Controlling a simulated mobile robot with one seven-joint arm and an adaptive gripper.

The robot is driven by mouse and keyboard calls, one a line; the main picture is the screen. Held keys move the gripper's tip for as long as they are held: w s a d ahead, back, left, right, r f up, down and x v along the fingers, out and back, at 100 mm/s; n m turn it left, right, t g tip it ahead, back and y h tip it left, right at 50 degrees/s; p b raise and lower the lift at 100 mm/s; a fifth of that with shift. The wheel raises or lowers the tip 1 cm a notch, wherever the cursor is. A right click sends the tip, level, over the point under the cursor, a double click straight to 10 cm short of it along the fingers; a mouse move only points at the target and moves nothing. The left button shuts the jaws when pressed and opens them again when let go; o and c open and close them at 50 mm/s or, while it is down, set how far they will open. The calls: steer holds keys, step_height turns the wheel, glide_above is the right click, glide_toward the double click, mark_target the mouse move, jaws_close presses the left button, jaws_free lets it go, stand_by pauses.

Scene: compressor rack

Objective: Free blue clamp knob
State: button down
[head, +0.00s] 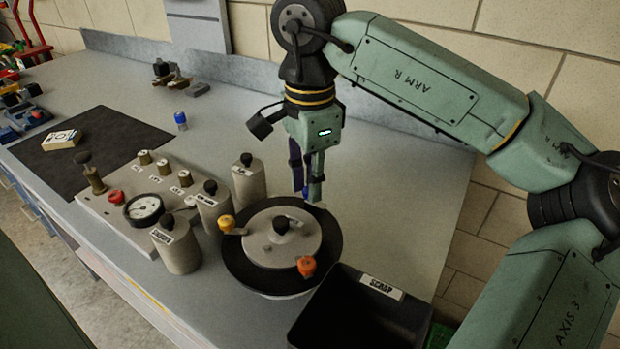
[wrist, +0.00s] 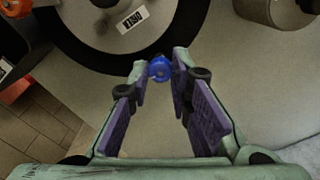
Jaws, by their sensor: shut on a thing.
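The blue clamp knob (wrist: 160,69) sits at the rim of the round black-edged vessel (head: 235,270). My gripper (head: 307,190) reaches down to that rim from above. In the wrist view its fingertips (wrist: 160,66) are shut on the blue knob, one on each side. In the head view the fingers hide most of the knob. The vessel's grey lid (head: 262,245) has a black centre knob (head: 280,225). A yellow knob (head: 226,223) and an orange knob (head: 306,266) sit at other places on its rim.
A dark scrap bin (head: 345,310) stands right in front of the vessel. Grey labelled canisters (head: 176,250) and a gauge panel (head: 120,207) stand to the left. Another small blue-topped item (head: 181,121) stands farther back. The bench behind and right of my gripper is clear.

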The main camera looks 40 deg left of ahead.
steer(key=c, duration=1.4)
jaws_free()
steer(key=shift+c, duration=0.2)
step_height(320, 180, up, 12)
steer(key=shift+s, duration=0.1)
